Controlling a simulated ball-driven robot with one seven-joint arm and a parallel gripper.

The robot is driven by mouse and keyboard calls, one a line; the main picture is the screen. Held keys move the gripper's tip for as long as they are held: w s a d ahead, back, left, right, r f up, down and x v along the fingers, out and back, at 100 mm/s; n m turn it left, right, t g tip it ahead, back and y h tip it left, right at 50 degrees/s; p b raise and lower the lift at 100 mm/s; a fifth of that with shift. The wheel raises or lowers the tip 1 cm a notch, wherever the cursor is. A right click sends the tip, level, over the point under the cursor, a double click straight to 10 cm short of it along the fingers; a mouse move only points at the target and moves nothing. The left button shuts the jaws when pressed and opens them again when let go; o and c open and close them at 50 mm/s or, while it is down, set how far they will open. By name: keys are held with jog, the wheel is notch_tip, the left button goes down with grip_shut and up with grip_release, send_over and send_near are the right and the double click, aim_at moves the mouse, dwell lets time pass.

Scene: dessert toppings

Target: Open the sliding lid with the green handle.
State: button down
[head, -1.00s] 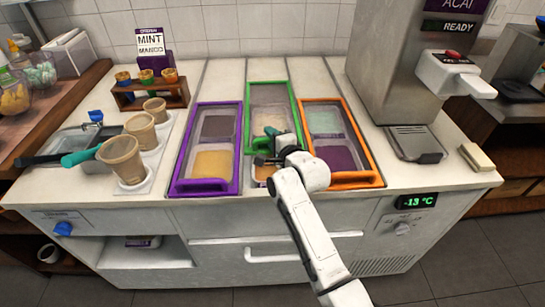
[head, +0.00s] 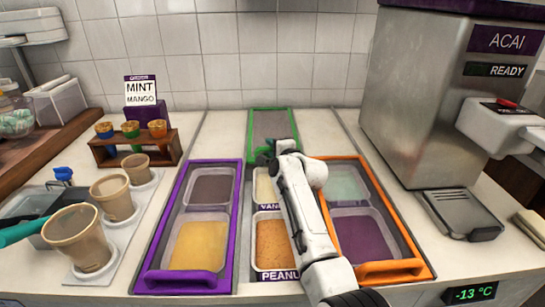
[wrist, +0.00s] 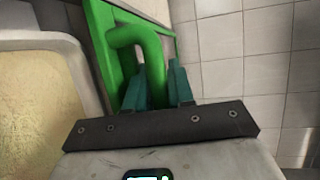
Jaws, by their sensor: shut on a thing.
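The sliding lid with the green frame (head: 271,124) is slid far back on the counter, near the tiled wall. Its green handle (wrist: 150,60) shows close up in the wrist view as a curved green bar. My gripper (head: 270,153) is shut on the green handle, at the lid's front edge, with teal fingers (wrist: 158,88) on either side of the bar in the wrist view. In front of the lid, the vanilla tub (head: 265,188) and the peanut tub (head: 272,243) are uncovered. My arm hides their right edges.
The purple-framed lid (head: 150,282) on the left and the orange-framed lid (head: 395,268) on the right cover their tubs. Cups (head: 78,238) stand at the left. A cone rack (head: 133,147) sits behind, and the acai machine (head: 425,100) stands at the right.

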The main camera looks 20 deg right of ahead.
jog(key=shift+w+d+f, duration=0.1)
jog(key=shift+w, duration=0.15)
jog(key=c, duration=1.4)
grip_release()
jog(key=shift+o, duration=0.2)
jog(key=shift+s, duration=0.15)
jog(key=s+r+p, duration=0.2)
jog(key=s, duration=0.8)
jog(key=shift+s+d, duration=0.2)
jog(key=shift+d, duration=0.25)
